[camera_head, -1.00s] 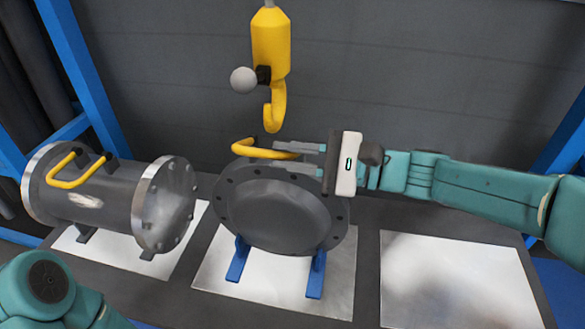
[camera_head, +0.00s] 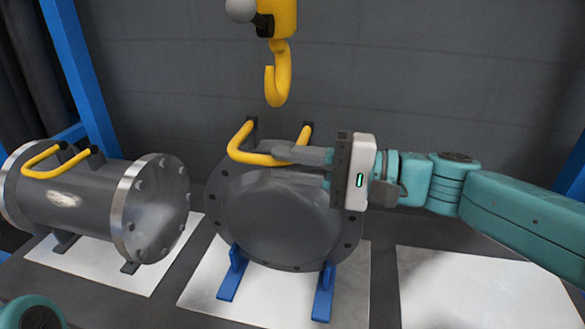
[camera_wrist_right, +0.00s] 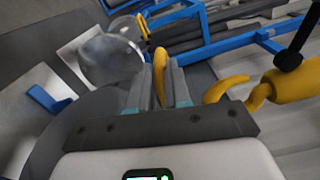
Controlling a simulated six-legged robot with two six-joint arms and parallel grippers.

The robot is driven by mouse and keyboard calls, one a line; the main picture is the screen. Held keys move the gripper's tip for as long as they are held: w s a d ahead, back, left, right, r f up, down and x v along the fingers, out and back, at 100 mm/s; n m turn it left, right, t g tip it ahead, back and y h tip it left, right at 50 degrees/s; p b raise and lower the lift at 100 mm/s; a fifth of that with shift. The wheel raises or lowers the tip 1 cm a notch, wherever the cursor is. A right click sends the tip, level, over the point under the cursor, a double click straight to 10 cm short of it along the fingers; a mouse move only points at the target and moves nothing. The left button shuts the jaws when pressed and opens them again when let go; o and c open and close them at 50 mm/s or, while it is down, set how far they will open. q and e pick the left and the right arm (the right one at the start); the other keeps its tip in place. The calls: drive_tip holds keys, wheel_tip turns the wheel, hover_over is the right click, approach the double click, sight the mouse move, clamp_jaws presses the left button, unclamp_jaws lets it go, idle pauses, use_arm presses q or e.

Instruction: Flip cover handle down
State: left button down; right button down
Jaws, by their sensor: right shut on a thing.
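The round grey cover (camera_head: 275,215) stands upright in blue supports at the middle of the head view. Its yellow handle (camera_head: 240,143) is at the cover's top and sticks out toward the camera. My right gripper (camera_head: 285,157) comes in from the right and is shut on the handle's front bar. In the right wrist view the yellow handle (camera_wrist_right: 159,65) sits between the two fingers (camera_wrist_right: 160,88). The right end of the bar is hidden by the fingers. Of my left arm only a teal part shows at the lower left; the left gripper is not in view.
A grey flanged shell (camera_head: 85,205) with its own yellow handle (camera_head: 50,160) lies at the left. A yellow crane hook (camera_head: 278,80) hangs above and behind the cover. A bare white plate (camera_head: 480,285) lies at the right. Blue posts (camera_head: 75,70) stand at the side.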

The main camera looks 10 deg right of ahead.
drive_tip(key=shift+f, duration=0.2)
drive_tip(key=c, duration=1.2)
unclamp_jaws()
drive_tip(key=shift+d, duration=0.1)
drive_tip(key=shift+o, duration=0.5)
drive_tip(key=shift+w, duration=0.15)
drive_tip(key=shift+r, duration=0.1)
drive_tip(key=p+v, duration=0.2)
drive_tip(key=v, duration=1.4)
drive_tip(key=shift+d, duration=0.15)
